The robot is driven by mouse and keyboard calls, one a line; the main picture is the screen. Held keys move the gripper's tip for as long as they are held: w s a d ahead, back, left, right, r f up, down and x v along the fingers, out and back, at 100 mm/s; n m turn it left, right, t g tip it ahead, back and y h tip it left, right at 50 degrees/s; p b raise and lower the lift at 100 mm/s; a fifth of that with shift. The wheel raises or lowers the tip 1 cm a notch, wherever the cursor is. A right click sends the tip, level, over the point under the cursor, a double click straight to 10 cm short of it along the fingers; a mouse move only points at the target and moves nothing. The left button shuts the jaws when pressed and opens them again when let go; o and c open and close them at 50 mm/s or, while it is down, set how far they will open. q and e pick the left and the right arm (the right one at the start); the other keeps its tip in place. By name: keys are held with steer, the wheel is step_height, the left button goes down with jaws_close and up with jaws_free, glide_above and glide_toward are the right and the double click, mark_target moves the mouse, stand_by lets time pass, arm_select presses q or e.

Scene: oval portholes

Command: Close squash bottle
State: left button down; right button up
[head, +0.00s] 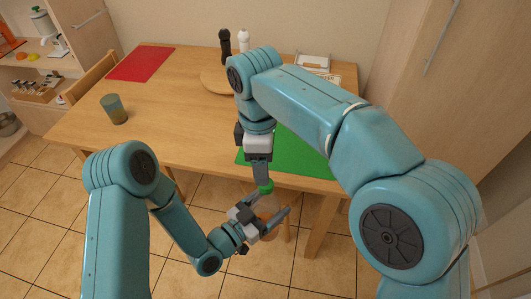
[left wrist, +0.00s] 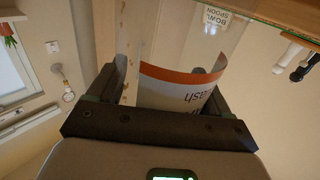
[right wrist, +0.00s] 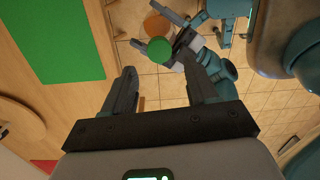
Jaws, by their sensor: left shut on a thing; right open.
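The squash bottle shows in the left wrist view as a clear body with an orange and white label (left wrist: 180,88), the lettering upside down. My left gripper (head: 264,218) is shut on the bottle, in front of the table. A green cap (head: 265,187) shows just above the left gripper in the head view, at the bottle's top end. In the right wrist view the cap (right wrist: 159,50) lies beyond the open fingers, with an orange part (right wrist: 156,25) behind it. My right gripper (head: 258,173) is open, pointing down over the cap. I cannot tell whether the cap is fully seated.
The wooden table (head: 175,105) stands behind the grippers. It carries a green mat (head: 285,155), a red mat (head: 141,62), a cup (head: 115,109) and two shakers (head: 225,46). The tiled floor in front is clear, except for a stool partly hidden behind the grippers.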

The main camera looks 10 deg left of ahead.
steer(key=n, duration=0.5)
steer(key=shift+r, duration=0.2)
steer(key=n, duration=0.6)
steer(key=shift+r, duration=0.35)
steer(key=shift+d+r+n, duration=0.1)
steer(key=shift+r+n, duration=0.05)
steer(key=shift+n, duration=0.35)
steer(key=shift+s+d+r, duration=0.15)
steer(key=shift+d+r, duration=0.05)
steer(key=shift+r, duration=0.4)
steer(key=shift+f, duration=4.05)
